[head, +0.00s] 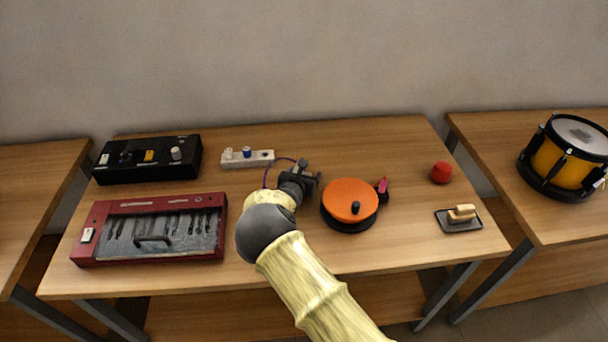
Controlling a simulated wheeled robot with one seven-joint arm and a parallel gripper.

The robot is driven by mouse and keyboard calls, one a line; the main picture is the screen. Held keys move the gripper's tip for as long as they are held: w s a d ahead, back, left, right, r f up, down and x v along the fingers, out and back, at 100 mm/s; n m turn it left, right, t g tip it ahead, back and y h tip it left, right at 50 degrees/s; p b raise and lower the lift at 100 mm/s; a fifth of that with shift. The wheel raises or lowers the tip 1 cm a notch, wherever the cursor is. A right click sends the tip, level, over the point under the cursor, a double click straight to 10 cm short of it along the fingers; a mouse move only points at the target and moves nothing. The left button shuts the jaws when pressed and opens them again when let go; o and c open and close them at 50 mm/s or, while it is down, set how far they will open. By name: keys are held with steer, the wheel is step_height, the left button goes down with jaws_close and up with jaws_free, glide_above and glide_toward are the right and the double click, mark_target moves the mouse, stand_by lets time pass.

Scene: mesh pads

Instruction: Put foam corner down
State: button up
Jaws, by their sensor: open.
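My gripper (303,178) is open above the middle of the wooden table (280,275), left of an orange and black round device. I see nothing clearly held between its fingers, though they are small and dark here. I cannot pick out the foam corner for certain. A small tan block (461,213) lies on a dark flat tray (450,226) at the table's right and may be foam. My gripper is well to the left of it.
The orange round device (350,200) stands close right of my gripper. A red knob-like object (441,173), a white strip (247,159), a black box (148,160) and a red case (95,249) are also on the table. A yellow drum (563,158) stands on the right table.

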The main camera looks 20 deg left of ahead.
steer(key=shift+r, duration=0.2)
steer(key=b+v, duration=0.1)
steer(key=v, duration=1.1)
